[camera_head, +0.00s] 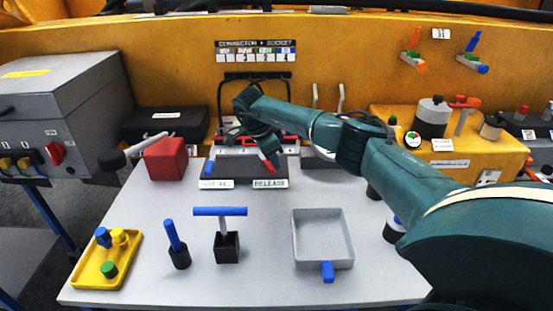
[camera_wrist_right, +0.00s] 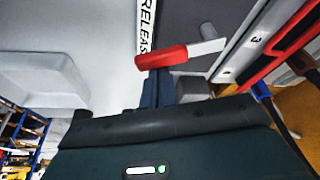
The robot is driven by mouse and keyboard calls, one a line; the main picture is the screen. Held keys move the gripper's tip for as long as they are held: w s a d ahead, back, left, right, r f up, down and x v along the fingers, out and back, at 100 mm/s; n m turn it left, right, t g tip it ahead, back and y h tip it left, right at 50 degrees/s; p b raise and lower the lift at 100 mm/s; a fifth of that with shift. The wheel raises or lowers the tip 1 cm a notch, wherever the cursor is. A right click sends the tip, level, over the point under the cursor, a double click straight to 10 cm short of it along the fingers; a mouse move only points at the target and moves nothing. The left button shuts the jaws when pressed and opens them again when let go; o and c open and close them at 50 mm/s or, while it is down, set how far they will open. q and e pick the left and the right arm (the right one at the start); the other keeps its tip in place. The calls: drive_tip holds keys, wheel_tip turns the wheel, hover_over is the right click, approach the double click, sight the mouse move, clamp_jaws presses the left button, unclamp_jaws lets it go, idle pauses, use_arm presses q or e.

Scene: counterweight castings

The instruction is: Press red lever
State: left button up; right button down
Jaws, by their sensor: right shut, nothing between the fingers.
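The red lever (camera_head: 269,164) sits on the front of the dark connector box at the back of the table, above a "RELEASE" label. In the right wrist view the red lever (camera_wrist_right: 162,57) has a red grip on a pale flat arm. My right gripper (camera_head: 266,152) reaches in from the right and points down at it. In the wrist view its shut, empty fingers (camera_wrist_right: 158,88) are right at the red grip; I cannot tell whether they touch. The forearm hides part of the box. My left gripper is not in view.
A blue lever (camera_head: 210,166) is on the same box, left of the red one. A red block (camera_head: 166,159) stands farther left. A grey tray (camera_head: 322,263), a blue T-handle (camera_head: 220,211) and a yellow tray (camera_head: 84,274) are nearer the front.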

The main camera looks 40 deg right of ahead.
drive_tip(key=shift+w+a, duration=0.15)
drive_tip(key=shift+a, duration=0.5)
drive_tip(key=shift+w+a, duration=0.15)
drive_tip(key=shift+a, duration=0.6)
